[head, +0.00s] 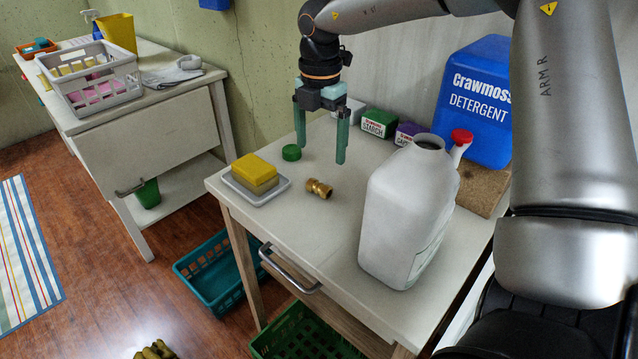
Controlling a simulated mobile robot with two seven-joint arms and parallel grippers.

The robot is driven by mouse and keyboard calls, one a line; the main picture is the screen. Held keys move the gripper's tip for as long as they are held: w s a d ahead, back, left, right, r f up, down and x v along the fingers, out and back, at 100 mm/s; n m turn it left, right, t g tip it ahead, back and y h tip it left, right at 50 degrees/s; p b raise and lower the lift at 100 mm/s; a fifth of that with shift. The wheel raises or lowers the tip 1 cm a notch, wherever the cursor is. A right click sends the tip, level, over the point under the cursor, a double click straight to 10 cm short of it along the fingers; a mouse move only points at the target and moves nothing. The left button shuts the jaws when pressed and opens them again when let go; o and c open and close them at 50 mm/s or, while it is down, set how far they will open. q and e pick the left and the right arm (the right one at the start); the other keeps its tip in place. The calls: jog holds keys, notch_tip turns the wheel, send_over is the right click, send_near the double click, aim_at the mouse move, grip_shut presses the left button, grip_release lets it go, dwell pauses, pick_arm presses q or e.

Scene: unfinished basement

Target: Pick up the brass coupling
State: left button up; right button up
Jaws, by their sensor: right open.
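The brass coupling (319,188) lies on its side on the white table (290,224), right of the sponge dish and left of the white jug. My right gripper (320,153) points down above the table, behind the coupling in the picture. Its two green fingers are apart with nothing between them. The coupling is apart from the fingers and fully visible. My left gripper is not in the head view.
A white jug (405,215) and blue detergent container (475,100) stand at right. A yellow sponge (254,170) sits in a dish (268,195). A green cap (291,153) and starch boxes (379,123) are near the gripper. The table's front left is clear.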

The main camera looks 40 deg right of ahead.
aim_at(319, 184)
jog(key=f, duration=0.9)
jog(key=shift+w+f, duration=0.1)
jog(key=shift+w, duration=0.1)
jog(key=shift+c, duration=0.2)
jog(key=c, duration=1.5)
jog(key=shift+o, duration=0.2)
